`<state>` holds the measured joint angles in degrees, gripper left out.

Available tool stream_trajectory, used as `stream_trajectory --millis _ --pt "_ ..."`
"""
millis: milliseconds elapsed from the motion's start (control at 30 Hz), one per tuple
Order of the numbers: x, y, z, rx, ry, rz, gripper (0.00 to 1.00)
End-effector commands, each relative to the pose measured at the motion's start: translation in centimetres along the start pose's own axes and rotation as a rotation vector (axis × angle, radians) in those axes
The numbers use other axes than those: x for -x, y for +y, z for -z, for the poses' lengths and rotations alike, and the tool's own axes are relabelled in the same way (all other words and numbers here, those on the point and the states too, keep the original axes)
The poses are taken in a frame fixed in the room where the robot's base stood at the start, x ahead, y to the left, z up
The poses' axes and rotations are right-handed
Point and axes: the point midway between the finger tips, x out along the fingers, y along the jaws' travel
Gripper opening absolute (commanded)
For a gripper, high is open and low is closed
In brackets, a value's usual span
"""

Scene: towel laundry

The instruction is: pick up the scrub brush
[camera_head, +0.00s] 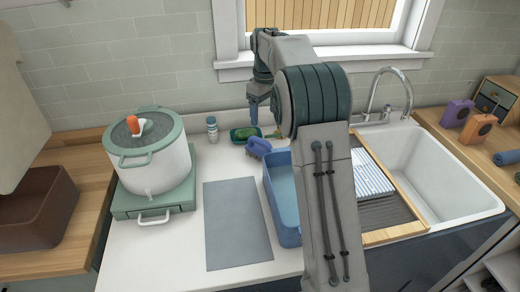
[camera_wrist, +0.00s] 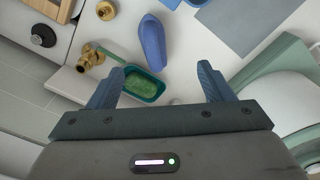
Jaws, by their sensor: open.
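The scrub brush appears to be the blue-violet piece (camera_head: 258,147) on the white counter, just in front of a green tray (camera_head: 234,138). In the wrist view the brush (camera_wrist: 152,42) lies beyond the fingertips, with its bristles not visible. My gripper (camera_head: 254,108) points down above the counter, behind and above the brush. In the wrist view its fingers (camera_wrist: 158,76) are apart with nothing gripped. The green tray with a green sponge-like pad (camera_wrist: 142,88) shows between the fingers, below them.
A blue basin (camera_head: 284,200) stands right of the brush, partly hidden by my arm. A white bottle (camera_head: 212,128) and a pot (camera_head: 152,160) are to the left. Brass fittings (camera_wrist: 88,60) lie beside the tray. A grey mat (camera_head: 236,225) lies in front, bare.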

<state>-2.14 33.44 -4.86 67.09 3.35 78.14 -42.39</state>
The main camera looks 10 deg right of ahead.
Motion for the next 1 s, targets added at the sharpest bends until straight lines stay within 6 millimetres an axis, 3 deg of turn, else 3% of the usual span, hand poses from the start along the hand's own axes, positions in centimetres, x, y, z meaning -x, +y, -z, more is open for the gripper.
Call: stream_trajectory --millis 100,233,367,700,1000 --pt "-1.7 1.2 1.6 0.051 -0.017 0.009 0.74" --pt "-2.5 1.7 2.4 0.082 -0.024 0.013 0.74" --pt "-3.8 1.8 2.5 0.091 -0.029 0.017 0.74" --pt "-9.9 1.7 2.2 0.088 -0.029 0.017 0.74" --pt "-12.3 1.6 2.2 0.089 -0.028 0.017 0.74"
